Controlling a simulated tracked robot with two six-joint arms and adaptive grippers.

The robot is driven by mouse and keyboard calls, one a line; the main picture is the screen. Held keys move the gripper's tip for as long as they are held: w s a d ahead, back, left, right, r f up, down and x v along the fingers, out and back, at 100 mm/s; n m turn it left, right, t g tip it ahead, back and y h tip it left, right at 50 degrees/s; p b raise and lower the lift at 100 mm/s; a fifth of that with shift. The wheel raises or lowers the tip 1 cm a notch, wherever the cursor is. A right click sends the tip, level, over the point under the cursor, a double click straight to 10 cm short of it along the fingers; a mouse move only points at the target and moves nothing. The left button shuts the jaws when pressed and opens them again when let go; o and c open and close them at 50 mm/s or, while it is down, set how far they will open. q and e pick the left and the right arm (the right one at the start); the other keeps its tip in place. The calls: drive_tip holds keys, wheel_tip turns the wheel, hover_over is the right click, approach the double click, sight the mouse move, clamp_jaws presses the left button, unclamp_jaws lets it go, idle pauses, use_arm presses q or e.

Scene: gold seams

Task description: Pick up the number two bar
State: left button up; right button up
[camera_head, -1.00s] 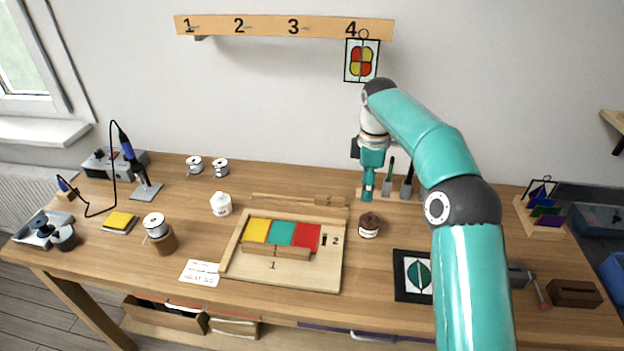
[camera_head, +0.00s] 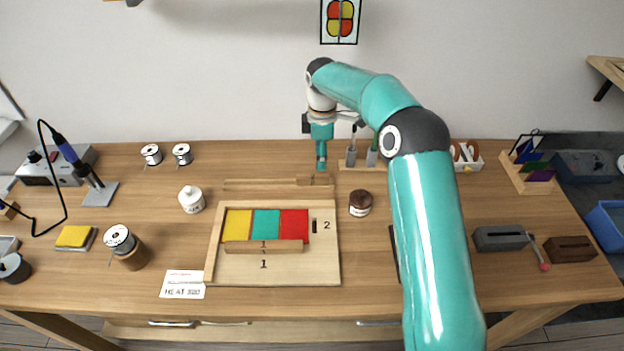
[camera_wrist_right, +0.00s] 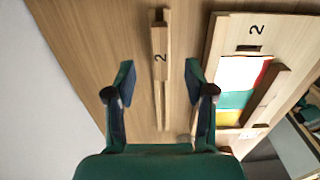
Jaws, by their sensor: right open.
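The number two bar (camera_head: 315,182) is a wooden bar lying on the table behind the wooden board (camera_head: 322,270). In the right wrist view it is a long pale bar (camera_wrist_right: 160,40) whose thicker part is marked 2. My right gripper (camera_head: 321,166) points down just above the bar's thicker right end. In the right wrist view my right gripper (camera_wrist_right: 160,77) is open and empty, with a finger on each side of the bar, apart from it. A similar bar marked 1 (camera_head: 262,247) lies across the board, in front of yellow, teal and red squares. My left gripper is out of view.
A brown jar (camera_head: 360,204) stands right of the board, a white pot (camera_head: 191,200) left of it. A brush holder (camera_head: 357,167) stands close to the right of my gripper. Bare table lies around the bar's left part.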

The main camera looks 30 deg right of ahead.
sight(320, 176)
wheel_tip(320, 176, down, 3)
drive_tip(key=shift+r, duration=0.15)
drive_tip(key=shift+f+p, duration=0.45)
drive_tip(key=shift+f, duration=0.1)
wheel_tip(320, 176, down, 4)
drive_tip(key=shift+w+a+f+p, duration=0.1)
drive_tip(key=shift+p, duration=0.5)
drive_tip(key=shift+c, duration=0.3)
clamp_jaws()
